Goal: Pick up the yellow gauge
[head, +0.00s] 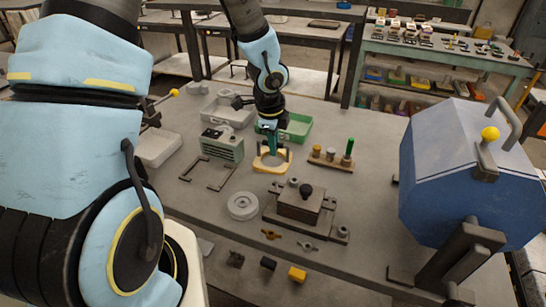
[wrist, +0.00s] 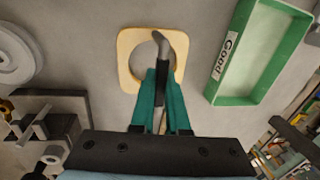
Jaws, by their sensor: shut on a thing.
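The yellow gauge (head: 284,167) is a flat, pale yellow frame with a round hole, on or just above the grey table; I cannot tell which. In the wrist view the gauge (wrist: 126,60) shows above the fingertips, with a dark bent handle (wrist: 163,45) across its right part. My gripper (head: 269,136) points down over the gauge. Its teal fingers show in the wrist view (wrist: 161,85) and are shut on the gauge's dark handle. The fingers hide part of the handle and of the gauge's lower edge.
A green tray (wrist: 217,92), labelled "Good", lies close right of the gauge in the wrist view. A wooden peg stand (head: 330,163), a grey-green box (head: 222,147), a white disc (head: 243,206) and a dark block fixture (head: 300,207) stand around. A large blue housing (head: 460,170) is at right.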

